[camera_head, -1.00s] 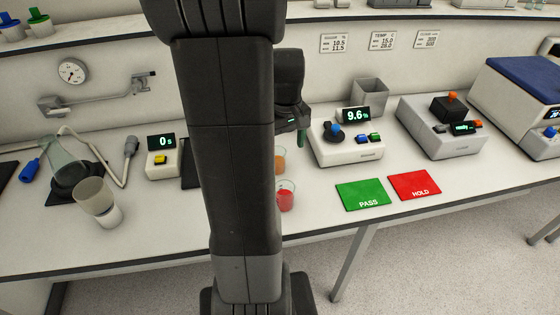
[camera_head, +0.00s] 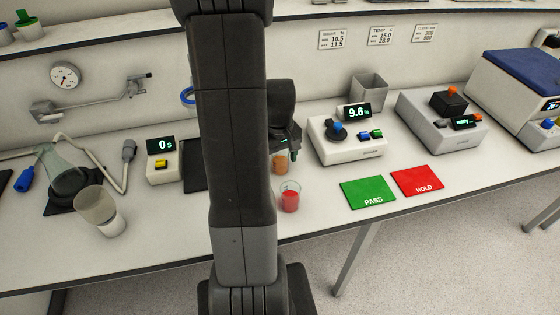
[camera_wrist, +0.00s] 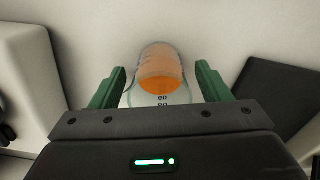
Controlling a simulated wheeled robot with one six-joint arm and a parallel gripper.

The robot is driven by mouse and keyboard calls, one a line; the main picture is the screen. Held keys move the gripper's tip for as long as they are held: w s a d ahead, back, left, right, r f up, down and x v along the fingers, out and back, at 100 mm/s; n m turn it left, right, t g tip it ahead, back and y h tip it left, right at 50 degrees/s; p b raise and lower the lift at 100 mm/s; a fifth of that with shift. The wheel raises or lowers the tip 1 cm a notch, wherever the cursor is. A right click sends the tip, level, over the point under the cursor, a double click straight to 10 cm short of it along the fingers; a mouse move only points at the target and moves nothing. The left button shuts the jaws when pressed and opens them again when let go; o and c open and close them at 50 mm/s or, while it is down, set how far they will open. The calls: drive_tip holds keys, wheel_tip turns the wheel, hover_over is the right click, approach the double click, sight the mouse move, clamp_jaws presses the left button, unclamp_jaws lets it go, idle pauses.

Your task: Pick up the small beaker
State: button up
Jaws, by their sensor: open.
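A small clear beaker (camera_wrist: 160,72) with orange liquid is in the wrist view, between the two green fingers of my gripper (camera_wrist: 158,85). The fingers are open, with a gap showing on each side of the beaker. In the head view the orange beaker (camera_head: 280,163) stands on the white bench, just right of my arm. My gripper (camera_head: 288,154) is right above and around it there, partly hidden by my own wrist. Another beaker with red liquid (camera_head: 289,198) stands in front of it, nearer the bench edge.
A white meter reading 9.6 (camera_head: 345,140) stands close on the right. Green PASS (camera_head: 368,193) and red HOLD (camera_head: 417,181) mats lie toward the front right. A timer (camera_head: 163,163) and a larger beaker (camera_head: 100,210) are on the left.

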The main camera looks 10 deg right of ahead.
drive_tip(key=shift+c, duration=0.4)
drive_tip(key=c, duration=1)
drive_tip(key=shift+r, duration=0.2)
